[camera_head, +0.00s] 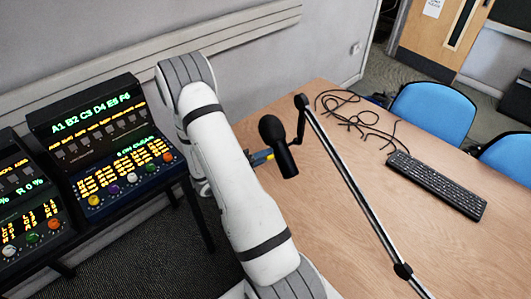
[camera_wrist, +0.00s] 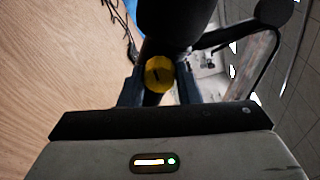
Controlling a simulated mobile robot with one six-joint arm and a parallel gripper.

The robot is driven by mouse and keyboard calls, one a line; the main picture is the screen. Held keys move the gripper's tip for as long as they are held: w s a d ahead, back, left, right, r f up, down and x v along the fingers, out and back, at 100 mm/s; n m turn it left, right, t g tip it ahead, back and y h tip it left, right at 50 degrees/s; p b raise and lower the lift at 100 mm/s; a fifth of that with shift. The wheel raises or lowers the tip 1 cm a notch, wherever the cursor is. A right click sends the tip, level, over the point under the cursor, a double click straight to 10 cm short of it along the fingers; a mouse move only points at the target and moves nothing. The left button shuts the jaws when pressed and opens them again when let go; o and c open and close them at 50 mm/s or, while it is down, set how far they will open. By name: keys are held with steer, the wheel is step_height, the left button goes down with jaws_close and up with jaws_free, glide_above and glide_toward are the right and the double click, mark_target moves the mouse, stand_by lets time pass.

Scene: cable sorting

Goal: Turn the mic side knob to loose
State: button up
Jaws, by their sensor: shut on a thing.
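The black microphone (camera_head: 279,148) hangs on the end of a boom arm (camera_head: 345,172) above the wooden table. Its yellow side knob (camera_wrist: 159,74) shows in the wrist view with a dark mark on its face. My gripper (camera_wrist: 160,82) has one finger on each side of the knob and is shut on it. The dark microphone body fills the top middle of the wrist view.
A black keyboard (camera_head: 437,184) and loose black cables (camera_head: 350,108) lie on the table (camera_head: 335,235). Blue chairs (camera_head: 433,110) stand behind it. Control panels with lit displays (camera_head: 103,140) stand at the left, beside my arm. The table's front middle is clear.

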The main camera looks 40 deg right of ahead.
steer(key=shift+w+r+n, duration=0.1)
steer(key=shift+n, duration=0.3)
steer(key=o, duration=1)
steer(key=a, duration=0.2)
steer(key=a+b, duration=0.1)
steer(key=a, duration=0.2)
steer(key=a+b, duration=0.1)
steer(key=a, duration=0.2)
steer(key=shift+w+r, duration=0.15)
steer(key=shift+w, duration=0.2)
